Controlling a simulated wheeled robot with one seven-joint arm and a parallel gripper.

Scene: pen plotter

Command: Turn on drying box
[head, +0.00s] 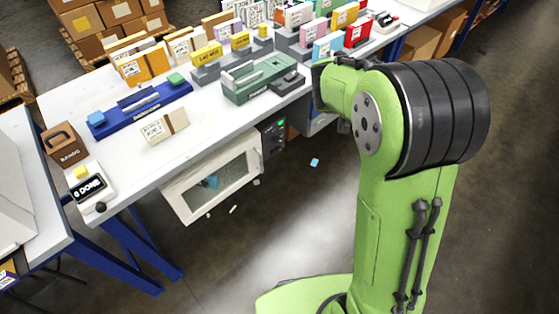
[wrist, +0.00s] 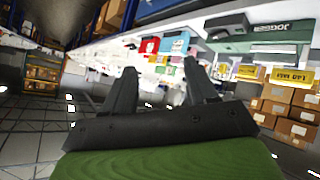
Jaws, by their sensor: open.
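The drying box appears to be the white-framed box (head: 213,178) with a window, under the front edge of the long table. A dark control panel (head: 272,137) with a small lit green display is at its right side. Its small controls are too small to read. A blue item shows dimly through the window. My gripper (wrist: 160,85) is open and empty in the wrist view, its two dark fingers apart. In the head view my green arm stands to the right of the box and panel, and the fingers are not clear there. The wrist view does not clearly show the box.
The long white table (head: 100,158) carries many small boxes, a blue tool tray (head: 139,107) and a green machine (head: 262,80). Small scraps (head: 314,162) lie on the otherwise open floor before the box.

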